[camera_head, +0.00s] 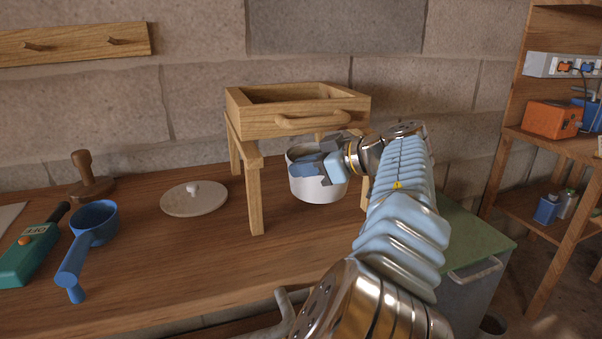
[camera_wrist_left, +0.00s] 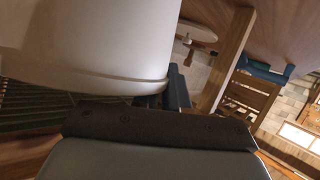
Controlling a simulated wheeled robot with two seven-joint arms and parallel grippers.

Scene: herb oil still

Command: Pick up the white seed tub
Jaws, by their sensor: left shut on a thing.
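The white seed tub (camera_head: 318,188) is under the small wooden stand with a drawer, on the right part of the bench. Its top is open, and my gripper covers part of its rim. My left gripper (camera_head: 318,168) is shut on the tub's rim or wall from the right. In the left wrist view, the tub (camera_wrist_left: 90,45) fills the upper left, close against the dark fingers (camera_wrist_left: 176,92). I cannot tell whether its base touches the bench. My right gripper is not in view.
The wooden stand (camera_head: 254,190) has a leg left of the tub and its drawer (camera_head: 290,122) just above. A round pale lid (camera_head: 194,200), a blue dipper (camera_head: 88,235), a green device (camera_head: 35,250) and a brown stamp (camera_head: 88,180) lie to the left. The front bench is clear.

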